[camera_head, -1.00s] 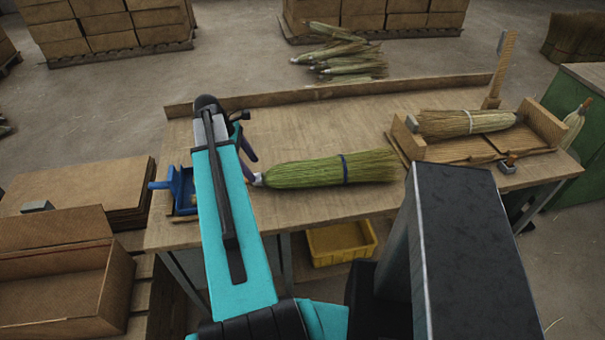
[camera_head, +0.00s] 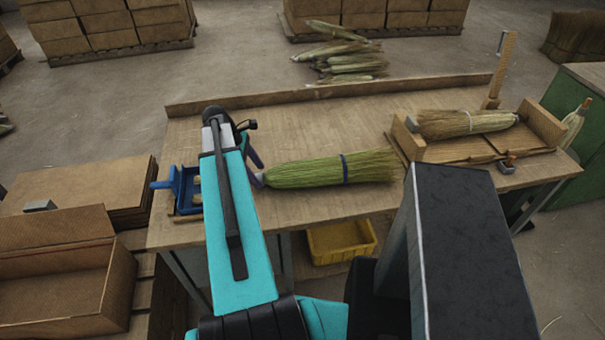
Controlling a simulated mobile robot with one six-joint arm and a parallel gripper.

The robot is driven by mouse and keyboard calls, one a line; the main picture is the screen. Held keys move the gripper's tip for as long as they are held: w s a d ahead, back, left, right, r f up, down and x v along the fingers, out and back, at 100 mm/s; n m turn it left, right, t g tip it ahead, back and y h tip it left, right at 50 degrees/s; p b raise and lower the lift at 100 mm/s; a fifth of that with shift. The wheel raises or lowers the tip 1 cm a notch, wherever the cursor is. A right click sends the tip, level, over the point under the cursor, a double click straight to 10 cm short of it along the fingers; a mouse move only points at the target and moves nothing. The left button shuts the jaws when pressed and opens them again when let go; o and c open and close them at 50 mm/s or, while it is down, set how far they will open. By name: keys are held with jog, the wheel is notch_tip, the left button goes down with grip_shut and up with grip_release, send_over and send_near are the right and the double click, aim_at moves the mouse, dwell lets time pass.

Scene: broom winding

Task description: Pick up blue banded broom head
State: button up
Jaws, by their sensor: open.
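The blue banded broom head (camera_head: 325,170) lies on its side on the workbench (camera_head: 300,125). It is green straw with a dark blue band near its right part, and its narrow bound end points left. My gripper (camera_head: 254,168) is at that narrow left end, mostly hidden behind my teal arm. One dark finger shows just beside the end. The gripper is open. I cannot tell whether it touches the straw.
A blue tool (camera_head: 178,190) sits at the bench's left edge. A wooden cradle (camera_head: 545,122) with a pale-banded broom head (camera_head: 465,123) stands at the right. A low back rail (camera_head: 330,93) edges the bench. The bench behind the broom head is clear.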

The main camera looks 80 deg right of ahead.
jog(key=shift+p+x, duration=0.65)
jog(key=shift+x, duration=1.2)
jog(key=c, duration=1.4)
